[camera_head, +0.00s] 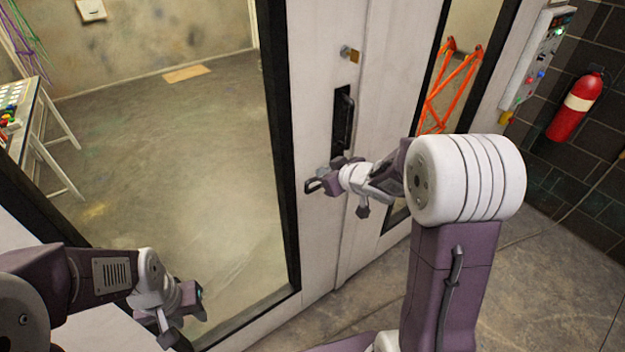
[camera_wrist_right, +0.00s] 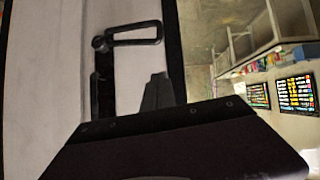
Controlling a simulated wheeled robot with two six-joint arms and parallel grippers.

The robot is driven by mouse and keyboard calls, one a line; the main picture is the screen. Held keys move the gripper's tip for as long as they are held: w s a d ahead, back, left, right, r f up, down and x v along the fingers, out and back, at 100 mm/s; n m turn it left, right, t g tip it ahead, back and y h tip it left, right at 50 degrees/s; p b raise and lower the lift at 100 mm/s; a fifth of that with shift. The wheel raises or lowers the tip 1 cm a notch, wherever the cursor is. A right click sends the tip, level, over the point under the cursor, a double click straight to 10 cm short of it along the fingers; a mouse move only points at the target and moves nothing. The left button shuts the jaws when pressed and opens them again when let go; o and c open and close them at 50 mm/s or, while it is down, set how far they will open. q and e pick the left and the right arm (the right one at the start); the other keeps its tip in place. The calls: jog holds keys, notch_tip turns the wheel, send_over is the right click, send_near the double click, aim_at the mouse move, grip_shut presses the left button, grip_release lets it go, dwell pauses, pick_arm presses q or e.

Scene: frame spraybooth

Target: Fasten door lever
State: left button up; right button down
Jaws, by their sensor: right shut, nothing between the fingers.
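The white door has a tall dark handle plate (camera_head: 342,118) with a dark door lever (camera_head: 312,186) at its lower end. In the right wrist view, turned about upside down, the lever (camera_wrist_right: 112,41) is a slim looped bar sticking out sideways from its pivot, toward the glass. My right gripper (camera_head: 339,178) is beside the lever at the door face, shut and empty; its fingers (camera_wrist_right: 158,91) show close to the loop, with a gap in the picture. The gripper hides part of the lever's pivot in the head view. My left gripper (camera_head: 188,311) hangs low at the left, away from the lever; its jaw opening is unclear.
A brass latch (camera_head: 351,55) sits above the handle plate. A large dark-framed window (camera_head: 170,150) fills the left, with a room behind it. At the right are a control panel (camera_head: 541,57) and a red fire extinguisher (camera_head: 575,106) on the dark wall.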

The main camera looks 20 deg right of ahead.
send_over(313, 179)
jog(key=s, duration=0.3)
notch_tip(313, 179, down, 4)
jog(key=f, duration=0.1)
jog(key=shift+w+a+f, duration=0.1)
jog(key=shift+a+f, duration=0.1)
jog(key=shift+f, duration=0.45)
jog(key=shift+w+a+f, duration=0.1)
jog(key=shift+a+f, duration=0.1)
jog(key=shift+f, duration=0.4)
jog(key=shift+s+d+f, duration=0.1)
jog(key=shift+f, duration=0.05)
